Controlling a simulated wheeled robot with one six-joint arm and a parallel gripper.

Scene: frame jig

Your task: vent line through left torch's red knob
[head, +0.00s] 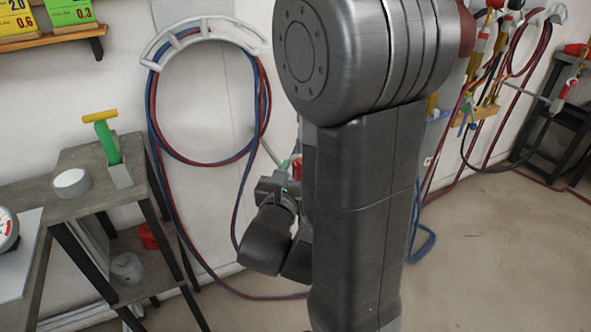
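A torch shows at the middle of the head view, with a thin grey tube (270,153) slanting up to the left. A small red knob (297,168) and a bit of green sit at its lower end, partly hidden by my arm. My gripper (283,181) is right at this spot, touching or just in front of the knob; I cannot tell which. Its fingertips are too small and covered to show whether they are open or shut. More torches with red parts (482,45) hang at the upper right.
Red and blue hoses (153,110) hang in a loop from a white wall bracket (205,28). A grey stand (65,207) at left holds a white roll (72,182) and a green-and-yellow tool (106,140). Open floor (480,270) lies at right.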

